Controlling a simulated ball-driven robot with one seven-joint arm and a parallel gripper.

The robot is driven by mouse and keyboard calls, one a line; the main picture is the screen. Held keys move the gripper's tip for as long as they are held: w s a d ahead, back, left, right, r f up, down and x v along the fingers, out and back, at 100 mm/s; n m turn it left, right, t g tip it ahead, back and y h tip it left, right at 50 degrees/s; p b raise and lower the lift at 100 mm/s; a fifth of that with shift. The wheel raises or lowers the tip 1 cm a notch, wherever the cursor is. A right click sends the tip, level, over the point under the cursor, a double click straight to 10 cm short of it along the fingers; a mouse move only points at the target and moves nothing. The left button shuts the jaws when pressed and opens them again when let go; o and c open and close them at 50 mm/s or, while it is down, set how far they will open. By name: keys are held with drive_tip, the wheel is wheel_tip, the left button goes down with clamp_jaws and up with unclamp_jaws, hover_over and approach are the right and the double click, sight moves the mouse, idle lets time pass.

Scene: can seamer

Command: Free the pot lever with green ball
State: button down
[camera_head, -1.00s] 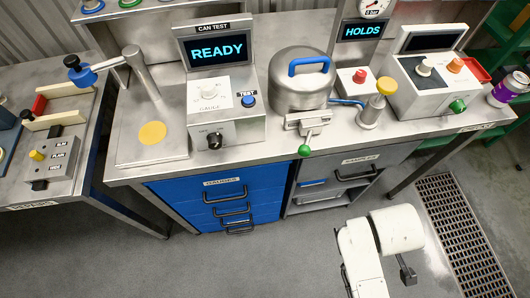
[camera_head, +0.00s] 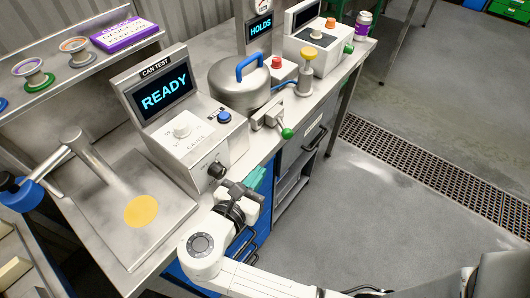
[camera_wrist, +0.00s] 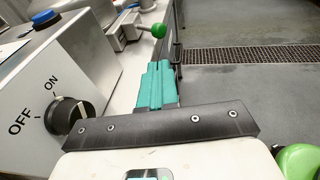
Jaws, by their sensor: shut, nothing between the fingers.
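The pot is a round steel vessel (camera_head: 240,82) with a blue handle (camera_head: 252,66) on its lid, standing on the steel bench. Its lever with the green ball (camera_head: 287,132) sticks out at the bench's front edge from a clamp block (camera_head: 268,114). In the wrist view the green ball (camera_wrist: 158,30) is straight ahead, beyond the fingertips and apart from them. My gripper (camera_head: 256,177) has teal fingers, shut and empty, beside the front of the can tester. The fingers show in the wrist view (camera_wrist: 157,80) too.
The can tester (camera_head: 178,115), reading READY, stands close left of my gripper, with its black knob (camera_wrist: 70,115) near the fingers. A yellow-capped post (camera_head: 305,72) and a red-button box (camera_head: 281,70) stand beyond the pot. The floor right of the bench is clear.

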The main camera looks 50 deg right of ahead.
sight(286, 137)
drive_tip(key=shift+a, duration=0.15)
drive_tip(key=p+x, duration=0.1)
drive_tip(key=x, duration=1.3)
drive_tip(key=shift+r+p, duration=0.1)
drive_tip(key=shift+p, duration=0.3)
